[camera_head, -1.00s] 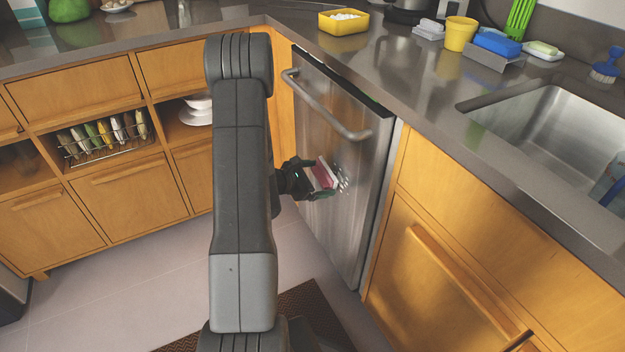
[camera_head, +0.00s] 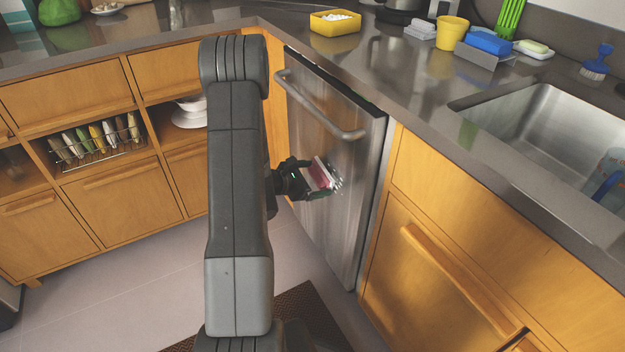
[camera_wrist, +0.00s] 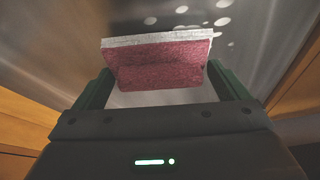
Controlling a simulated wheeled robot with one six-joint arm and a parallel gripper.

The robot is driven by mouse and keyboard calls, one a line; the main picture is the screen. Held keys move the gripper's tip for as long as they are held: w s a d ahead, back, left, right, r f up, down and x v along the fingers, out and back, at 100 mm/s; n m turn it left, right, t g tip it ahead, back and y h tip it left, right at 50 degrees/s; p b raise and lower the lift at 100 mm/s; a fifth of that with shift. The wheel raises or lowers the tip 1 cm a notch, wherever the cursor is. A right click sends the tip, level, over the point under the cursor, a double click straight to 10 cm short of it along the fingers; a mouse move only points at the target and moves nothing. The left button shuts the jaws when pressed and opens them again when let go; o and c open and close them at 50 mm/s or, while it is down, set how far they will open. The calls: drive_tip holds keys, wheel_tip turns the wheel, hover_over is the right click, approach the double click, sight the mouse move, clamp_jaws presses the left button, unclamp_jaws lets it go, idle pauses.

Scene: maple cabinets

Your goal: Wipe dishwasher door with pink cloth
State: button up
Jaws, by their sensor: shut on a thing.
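The dishwasher door (camera_head: 325,215) is brushed steel with a bar handle (camera_head: 318,106) across its upper part. It looks closed. My gripper (camera_head: 318,178) is in front of the door, below the handle. It is shut on the pink cloth (camera_head: 321,174), which looks like a folded pad with a pale edge. In the wrist view the cloth (camera_wrist: 160,65) sits between the two green fingers, its pale edge toward the steel. Several whitish spots (camera_wrist: 195,20) show on the door beyond it. I cannot tell if the cloth touches the door.
A dark counter (camera_head: 400,90) runs above the door, with a yellow tub (camera_head: 335,22), a yellow cup (camera_head: 451,33), a blue sponge (camera_head: 490,42) and a sink (camera_head: 560,130). Wooden cabinets (camera_head: 450,270) flank the door. A brown mat (camera_head: 310,310) lies on the floor.

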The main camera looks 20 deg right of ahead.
sight(325, 185)
drive_tip(key=shift+d, duration=0.6)
drive_tip(key=shift+s+d+f+b, duration=0.1)
drive_tip(key=shift+s+f+b, duration=0.05)
drive_tip(key=shift+s+b, duration=1.45)
drive_tip(key=shift+s, duration=0.3)
drive_tip(key=shift+s+d+b, duration=0.2)
drive_tip(key=shift+s+b, duration=0.75)
drive_tip(key=shift+s, duration=0.25)
drive_tip(key=shift+s+b, duration=0.45)
drive_tip(key=shift+s, duration=0.25)
drive_tip(key=shift+b, duration=0.3)
